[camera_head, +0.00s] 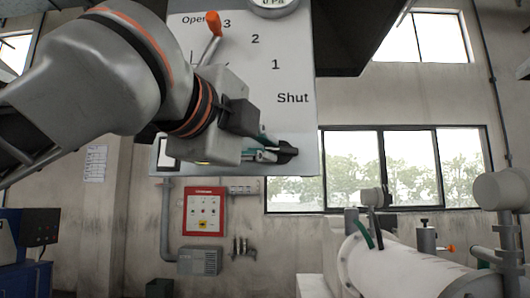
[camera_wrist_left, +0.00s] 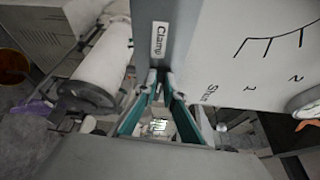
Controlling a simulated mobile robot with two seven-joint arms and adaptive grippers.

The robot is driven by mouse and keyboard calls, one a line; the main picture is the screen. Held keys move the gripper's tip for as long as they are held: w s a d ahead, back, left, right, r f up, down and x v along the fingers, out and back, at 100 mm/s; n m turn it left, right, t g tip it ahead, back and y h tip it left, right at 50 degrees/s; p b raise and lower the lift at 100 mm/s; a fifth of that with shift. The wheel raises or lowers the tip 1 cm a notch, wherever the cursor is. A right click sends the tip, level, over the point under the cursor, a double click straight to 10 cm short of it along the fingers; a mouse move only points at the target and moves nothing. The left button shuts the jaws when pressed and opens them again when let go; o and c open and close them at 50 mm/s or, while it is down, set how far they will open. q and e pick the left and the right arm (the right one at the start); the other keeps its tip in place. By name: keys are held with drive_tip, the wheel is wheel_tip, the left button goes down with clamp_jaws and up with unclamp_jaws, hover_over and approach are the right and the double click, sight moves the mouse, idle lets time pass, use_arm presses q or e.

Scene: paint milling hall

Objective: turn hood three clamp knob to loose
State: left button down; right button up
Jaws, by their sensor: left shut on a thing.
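The hood panel (camera_head: 295,60) is a light grey plate above the wall, with a scale reading Open, 3, 2, 1, Shut. The black clamp knob (camera_head: 288,151) sits at its lower edge. My left gripper (camera_head: 276,154) comes in from the left and is shut on the knob. In the left wrist view, the teal fingers (camera_wrist_left: 164,82) close together just below a label reading Clamp (camera_wrist_left: 158,40). The fingers hide most of the knob there, so I cannot tell which way it is turned. My right gripper is not in view.
An orange-tipped lever (camera_head: 210,38) stands near the 3 mark, close above my left wrist. A round gauge (camera_head: 272,5) is at the panel's top. A red box (camera_head: 204,211) hangs on the wall behind. A white horizontal cylinder (camera_head: 405,272) lies at lower right.

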use_arm(q)
drive_tip(key=shift+f+n, duration=0.25)
drive_tip(key=shift+n, duration=0.25)
drive_tip(key=shift+b, duration=0.3)
drive_tip(key=c, duration=2.1)
unclamp_jaws()
drive_tip(key=shift+c, duration=0.2)
drive_tip(key=v, duration=1.2)
drive_tip(key=shift+f, duration=0.25)
drive_tip(key=shift+w, duration=0.1)
